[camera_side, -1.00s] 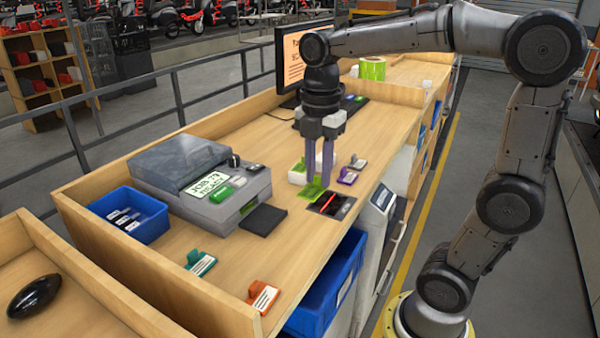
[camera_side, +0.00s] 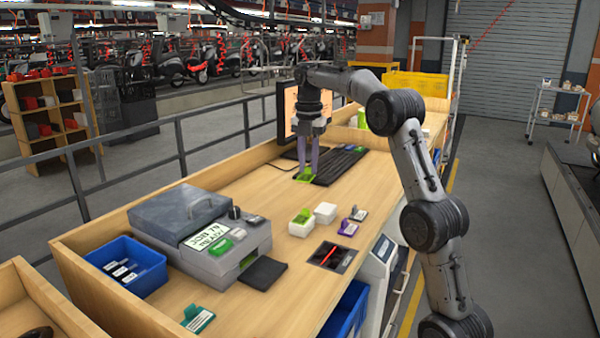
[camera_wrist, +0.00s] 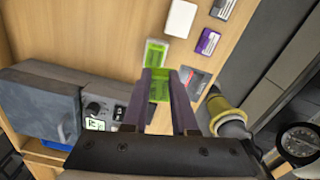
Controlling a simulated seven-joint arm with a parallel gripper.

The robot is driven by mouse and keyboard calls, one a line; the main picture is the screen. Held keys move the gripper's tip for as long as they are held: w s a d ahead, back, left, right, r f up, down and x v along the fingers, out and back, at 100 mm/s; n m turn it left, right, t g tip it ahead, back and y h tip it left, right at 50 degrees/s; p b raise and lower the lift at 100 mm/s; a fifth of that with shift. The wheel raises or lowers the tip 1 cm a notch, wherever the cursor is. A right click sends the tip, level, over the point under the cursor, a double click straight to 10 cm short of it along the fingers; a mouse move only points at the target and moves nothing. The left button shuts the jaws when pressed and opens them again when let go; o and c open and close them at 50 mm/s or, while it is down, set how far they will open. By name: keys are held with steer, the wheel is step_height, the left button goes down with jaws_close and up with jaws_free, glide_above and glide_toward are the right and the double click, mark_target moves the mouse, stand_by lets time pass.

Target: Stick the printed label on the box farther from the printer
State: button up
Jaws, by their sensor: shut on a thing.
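The grey printer (camera_side: 200,225) stands on the bench with a "JOB 79 READY" display; it also shows in the wrist view (camera_wrist: 50,105). Two small boxes stand right of it. The nearer box (camera_side: 300,227) has a bright green top and shows in the wrist view (camera_wrist: 155,52). The farther box (camera_side: 325,213) is plain white and shows in the wrist view (camera_wrist: 180,18). My gripper (camera_side: 308,172) is shut on a green label (camera_wrist: 160,90), held up in the air, apart from both boxes. In the side view the label (camera_side: 304,176) appears against the keyboard.
A dark pad with a red line (camera_side: 330,257) lies in front of the boxes. A purple stamp-like piece (camera_side: 348,228) is beside the white box. A blue bin (camera_side: 127,265) is left of the printer. A keyboard (camera_side: 335,165) and monitor are behind. Bare bench lies between.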

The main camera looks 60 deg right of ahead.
steer(key=m, duration=0.2)
glide_above(328, 205)
step_height(328, 205, down, 5)
steer(key=shift+d+f, duration=0.15)
steer(key=shift+f, duration=3.2)
steer(key=shift+f, duration=0.65)
stand_by(0.7)
steer(key=o, duration=1.2)
steer(key=shift+r, duration=0.1)
steer(key=shift+r, duration=3.55)
